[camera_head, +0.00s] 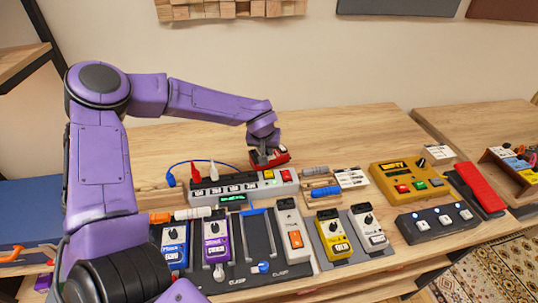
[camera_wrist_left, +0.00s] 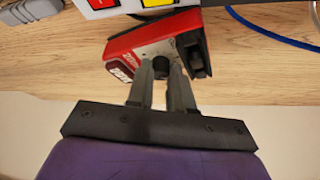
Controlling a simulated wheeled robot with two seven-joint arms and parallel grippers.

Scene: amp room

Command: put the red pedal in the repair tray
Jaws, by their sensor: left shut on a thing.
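My left gripper (camera_head: 266,147) is shut on a small red pedal (camera_head: 272,158), above or just behind the grey power strip (camera_head: 243,187); I cannot tell whether the pedal touches the strip or table. In the left wrist view, the two fingers (camera_wrist_left: 161,78) grip the red pedal (camera_wrist_left: 122,55), which has a pale label and a dark end. A longer red pedal-like piece (camera_head: 478,187) with a black side lies at the right of the table. No tray is clearly marked as the repair tray; a blue container (camera_head: 30,208) is partly visible at the far left. My right gripper is not in view.
Pedals in blue (camera_head: 174,245), purple (camera_head: 215,241) and yellow (camera_head: 333,233) stand along the front on dark boards. A yellow unit (camera_head: 409,181) and a dark switch box (camera_head: 437,220) are at right. Bare wood (camera_head: 350,130) lies behind; a blue cable (camera_head: 190,164) curves by the strip.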

